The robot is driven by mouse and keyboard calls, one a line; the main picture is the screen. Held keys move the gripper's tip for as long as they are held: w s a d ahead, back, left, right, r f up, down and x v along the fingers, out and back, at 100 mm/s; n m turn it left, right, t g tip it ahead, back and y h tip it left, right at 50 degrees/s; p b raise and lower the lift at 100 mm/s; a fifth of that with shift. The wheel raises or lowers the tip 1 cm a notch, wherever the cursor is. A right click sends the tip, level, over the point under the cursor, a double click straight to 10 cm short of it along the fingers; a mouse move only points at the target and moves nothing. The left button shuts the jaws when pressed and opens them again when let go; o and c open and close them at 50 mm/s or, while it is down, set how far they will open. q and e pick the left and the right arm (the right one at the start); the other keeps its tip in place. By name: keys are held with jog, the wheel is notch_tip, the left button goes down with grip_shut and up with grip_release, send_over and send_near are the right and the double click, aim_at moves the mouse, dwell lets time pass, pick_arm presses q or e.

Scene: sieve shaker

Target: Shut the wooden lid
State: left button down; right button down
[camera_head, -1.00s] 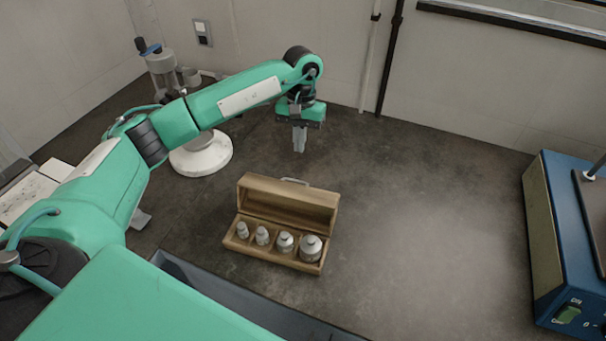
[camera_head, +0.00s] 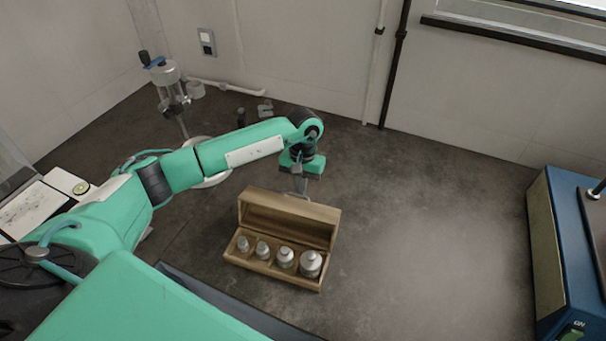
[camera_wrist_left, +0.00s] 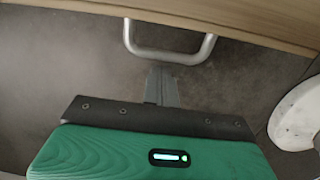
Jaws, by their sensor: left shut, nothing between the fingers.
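The wooden lid (camera_head: 290,214) stands open, raised at the back of a wooden box (camera_head: 275,270) in the head view. Several metal weights (camera_head: 286,257) stand in a row in the box. My left gripper (camera_head: 300,186) is shut and empty, pointing down just behind the raised lid, its tips partly hidden by it. In the left wrist view, the fingers (camera_wrist_left: 161,86) are together just short of a metal handle (camera_wrist_left: 170,55) on the lid's wooden edge (camera_wrist_left: 230,14). I cannot tell whether they touch it. My right gripper is not in view.
A blue machine (camera_head: 570,255) stands at the right edge. A stand with a clear cylinder (camera_head: 172,95) and a white round base (camera_head: 212,180) are at the back left. The dark worktop (camera_head: 430,230) right of the box is clear.

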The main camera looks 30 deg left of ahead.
pick_arm(q)
jog(key=shift+s+d+r+p, duration=0.1)
jog(key=shift+s+r+p, duration=0.2)
jog(key=shift+s+r, duration=0.45)
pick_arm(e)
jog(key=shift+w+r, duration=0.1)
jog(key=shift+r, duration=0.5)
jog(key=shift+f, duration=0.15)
